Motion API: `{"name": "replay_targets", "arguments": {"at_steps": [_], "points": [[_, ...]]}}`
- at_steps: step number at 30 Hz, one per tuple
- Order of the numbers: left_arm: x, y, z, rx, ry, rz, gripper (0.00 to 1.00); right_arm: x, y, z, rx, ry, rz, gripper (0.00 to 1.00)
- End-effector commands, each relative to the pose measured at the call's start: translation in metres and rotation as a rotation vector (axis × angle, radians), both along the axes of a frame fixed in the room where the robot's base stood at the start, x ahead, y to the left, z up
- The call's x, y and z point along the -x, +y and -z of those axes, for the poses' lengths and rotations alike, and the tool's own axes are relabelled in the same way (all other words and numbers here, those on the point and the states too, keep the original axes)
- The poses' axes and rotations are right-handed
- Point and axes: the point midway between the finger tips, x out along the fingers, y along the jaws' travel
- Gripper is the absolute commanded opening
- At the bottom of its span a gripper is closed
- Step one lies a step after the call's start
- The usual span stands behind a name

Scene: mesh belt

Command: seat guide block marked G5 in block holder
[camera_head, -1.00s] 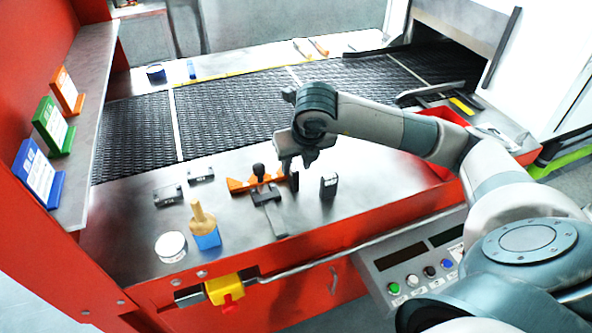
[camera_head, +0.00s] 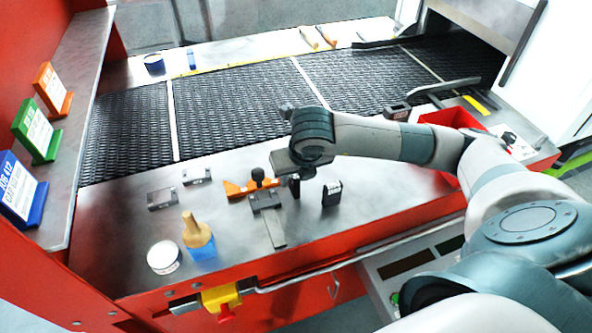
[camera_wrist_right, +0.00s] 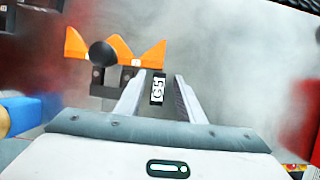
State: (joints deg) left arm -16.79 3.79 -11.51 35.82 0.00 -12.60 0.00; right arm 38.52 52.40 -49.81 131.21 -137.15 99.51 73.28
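The guide block marked G5 (camera_wrist_right: 157,88) shows its white label in the right wrist view, between the two fingers of my right gripper (camera_wrist_right: 160,82). The fingers stand apart, with a narrow gap visible beside the block. In the head view my right gripper (camera_head: 296,178) is low over the table, its fingers mostly hidden by its own body. Just left of it is a fixture with orange wings and a black knob (camera_head: 238,189), which looks like the block holder; it also shows in the wrist view (camera_wrist_right: 125,52). My left gripper is not in view.
A dark block (camera_head: 331,194) stands right of the gripper. A red bin (camera_head: 452,117) is at the right.

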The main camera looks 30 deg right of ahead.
Motion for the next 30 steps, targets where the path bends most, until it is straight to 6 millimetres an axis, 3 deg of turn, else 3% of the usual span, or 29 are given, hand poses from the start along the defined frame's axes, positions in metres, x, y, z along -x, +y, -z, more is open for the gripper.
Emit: {"name": "replay_targets", "arguments": {"at_steps": [5, 12, 17, 22, 30], "points": [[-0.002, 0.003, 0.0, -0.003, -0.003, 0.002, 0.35, 0.003, 0.003, 0.004, -0.002, 0.0, 0.001, 0.35], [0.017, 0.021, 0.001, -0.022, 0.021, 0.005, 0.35, 0.003, 0.003, 0.004, -0.002, 0.0, 0.001, 0.35], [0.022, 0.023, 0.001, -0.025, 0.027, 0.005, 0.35, 0.003, 0.003, 0.004, -0.002, 0.0, 0.001, 0.35], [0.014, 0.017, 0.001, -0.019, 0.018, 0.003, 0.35, 0.003, 0.003, 0.003, -0.001, 0.0, 0.001, 0.0], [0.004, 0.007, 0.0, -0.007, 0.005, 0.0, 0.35, 0.003, 0.003, 0.003, -0.001, -0.001, 0.001, 0.0]]}}
